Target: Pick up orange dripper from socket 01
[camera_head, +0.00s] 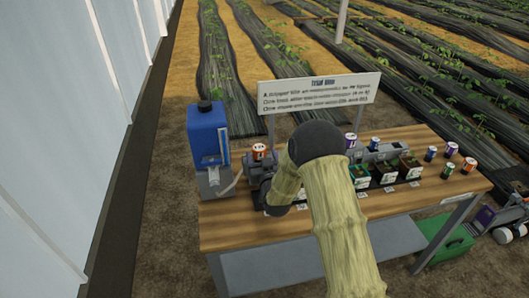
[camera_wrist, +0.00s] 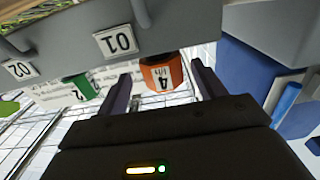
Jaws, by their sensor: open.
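The orange dripper (camera_wrist: 160,74) with a white "4" label is below the "01" plate (camera_wrist: 116,41) in the wrist view, which appears upside down. My gripper (camera_wrist: 161,80) is open, with one dark finger on each side of the dripper; whether either finger touches it I cannot tell. In the head view an orange-red dripper (camera_head: 259,151) sits at the left part of the bench, beside my arm. My gripper there is mostly hidden behind my arm.
A green dripper (camera_wrist: 80,88) is near the "02" plate (camera_wrist: 20,70). A blue tank (camera_head: 208,131) stands left on the wooden bench (camera_head: 225,232). A sign (camera_head: 318,93) rises behind it. Pots (camera_head: 385,174) and loose drippers (camera_head: 451,149) stand right.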

